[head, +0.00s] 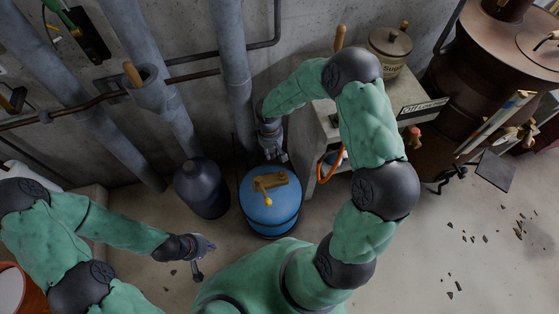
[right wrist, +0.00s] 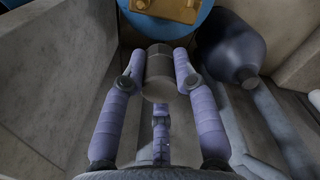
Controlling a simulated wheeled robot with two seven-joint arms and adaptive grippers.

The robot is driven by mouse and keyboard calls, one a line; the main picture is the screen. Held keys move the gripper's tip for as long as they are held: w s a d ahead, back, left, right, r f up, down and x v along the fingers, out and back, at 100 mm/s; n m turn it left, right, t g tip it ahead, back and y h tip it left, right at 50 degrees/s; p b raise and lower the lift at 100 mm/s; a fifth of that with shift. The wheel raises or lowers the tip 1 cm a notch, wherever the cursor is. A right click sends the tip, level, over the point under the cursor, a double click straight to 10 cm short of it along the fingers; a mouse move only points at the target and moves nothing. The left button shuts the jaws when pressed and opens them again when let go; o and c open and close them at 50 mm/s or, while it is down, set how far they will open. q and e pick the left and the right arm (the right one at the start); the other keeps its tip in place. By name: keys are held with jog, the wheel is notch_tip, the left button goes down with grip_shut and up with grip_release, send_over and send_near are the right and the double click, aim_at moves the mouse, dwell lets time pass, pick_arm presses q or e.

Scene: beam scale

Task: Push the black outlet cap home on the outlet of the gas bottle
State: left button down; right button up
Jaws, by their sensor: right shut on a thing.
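The gas bottle (head: 270,215) is a blue cylinder standing on the floor by the wall, with a brass valve (head: 268,184) on top. The bottle's blue top (right wrist: 200,10) and the brass valve (right wrist: 168,8) are cut off by the upper edge of the right wrist view. My right gripper (right wrist: 160,75) is shut on a dark grey cylindrical piece, the outlet cap (right wrist: 160,65), which looks apart from the valve. In the head view my right gripper (head: 278,152) is just behind the bottle; the cap is hardly visible there. My left gripper (head: 203,258) looks open and empty, left of the bottle.
A dark rounded bottle (head: 202,188) stands close left of the gas bottle. Grey pipes (head: 232,70) run down the wall behind. A cabinet with an orange hose (head: 323,165) is at the right.

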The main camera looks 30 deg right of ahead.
jog(key=d+f+n+b, duration=0.1)
jog(key=d+f+n, duration=0.3)
jog(key=f, duration=0.5)
jog(key=shift+s+f+n+b, duration=0.3)
jog(key=shift+s+n, duration=0.1)
jog(key=shift+n, duration=0.2)
jog(key=shift+r, duration=0.1)
jog(key=b, duration=0.4)
send_over(282, 172)
jog(key=shift+f, duration=2.8)
jog(key=shift+f+b, duration=1.3)
jog(key=shift+a+f+b, duration=0.1)
jog(key=shift+f+b, duration=0.6)
jog(key=shift+f, duration=0.45)
jog(key=o, duration=1.1)
